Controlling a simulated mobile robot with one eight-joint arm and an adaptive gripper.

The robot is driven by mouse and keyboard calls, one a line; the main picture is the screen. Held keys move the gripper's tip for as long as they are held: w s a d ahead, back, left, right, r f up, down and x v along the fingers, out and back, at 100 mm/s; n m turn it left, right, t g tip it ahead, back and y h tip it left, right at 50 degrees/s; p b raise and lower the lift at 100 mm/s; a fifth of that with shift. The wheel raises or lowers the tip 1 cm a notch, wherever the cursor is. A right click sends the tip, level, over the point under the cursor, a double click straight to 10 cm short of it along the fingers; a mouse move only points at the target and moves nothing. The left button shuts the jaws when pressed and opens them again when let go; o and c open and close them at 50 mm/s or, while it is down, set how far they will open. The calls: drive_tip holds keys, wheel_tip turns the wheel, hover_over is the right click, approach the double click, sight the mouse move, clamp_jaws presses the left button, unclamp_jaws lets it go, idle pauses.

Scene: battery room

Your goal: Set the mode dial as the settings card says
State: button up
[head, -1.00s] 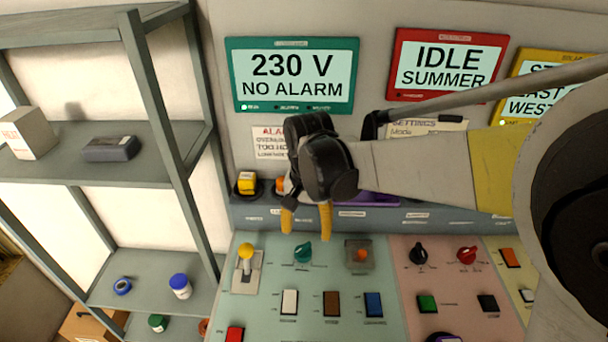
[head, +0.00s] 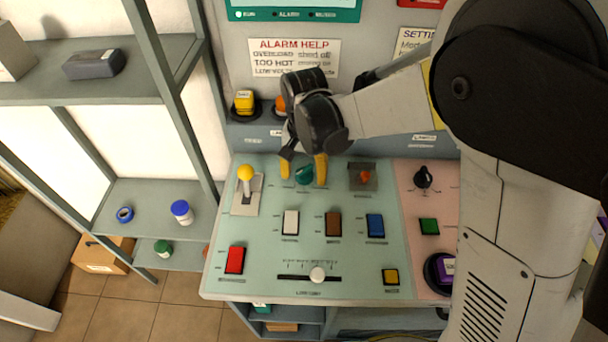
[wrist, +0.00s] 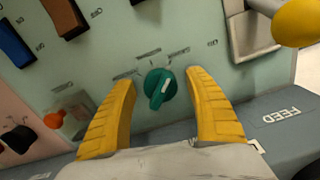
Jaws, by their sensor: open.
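A teal dial (head: 304,175) with a pointer grip sits on the pale green panel (head: 262,215). In the wrist view the dial (wrist: 160,88) has a pale mark, with small unreadable labels around it. My gripper (head: 303,170) is open, its yellow fingers on either side of the dial. In the wrist view the gripper (wrist: 160,80) frames the dial with gaps on both sides; contact does not show. The settings card (head: 414,42) is mostly hidden behind my arm; only "SETTI" and part of "Mode" show. I cannot tell which dial the card means.
A yellow-knobbed lever (head: 246,178) stands left of the dial, and an orange switch on a metal plate (head: 363,177) right of it. A black knob (head: 423,178) is on the pink panel. Coloured buttons and a slider (head: 317,275) lie nearer. A shelf rack (head: 150,210) stands left.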

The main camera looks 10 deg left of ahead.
drive_tip(key=c, duration=1.2)
drive_tip(key=shift+n, duration=0.4)
drive_tip(key=n, duration=0.3)
drive_tip(key=shift+d+n, duration=0.1)
drive_tip(key=shift+n, duration=0.2)
drive_tip(key=shift+d+n, duration=0.1)
drive_tip(key=shift+n, duration=2.1)
drive_tip(key=o, duration=1.2)
